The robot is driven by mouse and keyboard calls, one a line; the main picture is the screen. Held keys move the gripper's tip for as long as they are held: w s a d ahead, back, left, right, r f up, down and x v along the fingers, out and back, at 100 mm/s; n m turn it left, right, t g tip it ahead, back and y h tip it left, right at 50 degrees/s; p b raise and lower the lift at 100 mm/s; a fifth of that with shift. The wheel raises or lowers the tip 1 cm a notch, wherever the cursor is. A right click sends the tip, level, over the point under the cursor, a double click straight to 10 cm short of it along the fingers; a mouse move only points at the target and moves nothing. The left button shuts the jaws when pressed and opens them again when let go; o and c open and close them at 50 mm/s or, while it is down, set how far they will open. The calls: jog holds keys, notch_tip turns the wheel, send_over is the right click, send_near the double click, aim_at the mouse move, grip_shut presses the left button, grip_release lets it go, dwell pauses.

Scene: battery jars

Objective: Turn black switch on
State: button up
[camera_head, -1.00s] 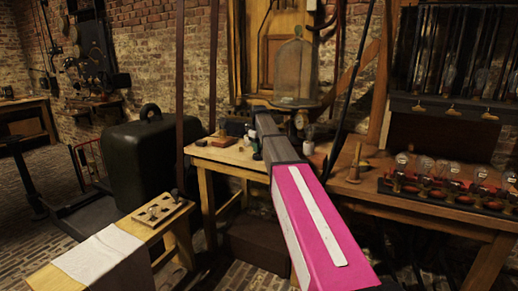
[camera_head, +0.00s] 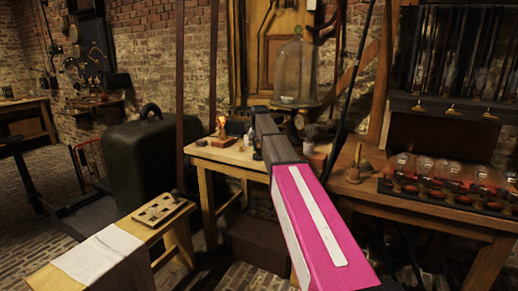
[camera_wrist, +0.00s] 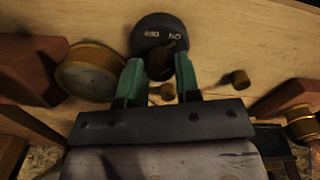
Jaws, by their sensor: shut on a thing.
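The black switch (camera_wrist: 150,24) is a round dial with upside-down "ON" and "OFF" lettering, at the top middle of the wrist view. My gripper (camera_wrist: 159,66) has two green fingers on either side of the switch's dark knob and is shut on it. A small bulb (camera_head: 221,122) glows orange on that table.
A glass bell jar (camera_head: 297,72) stands behind my arm. Several glass bulbs (camera_head: 441,170) line the right bench.

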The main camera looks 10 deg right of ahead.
aim_at(259, 149)
jog(key=shift+m, duration=0.6)
jog(key=o, duration=0.9)
notch_tip(259, 149, up, 11)
jog(key=shift+f, duration=0.1)
jog(key=shift+s, duration=0.15)
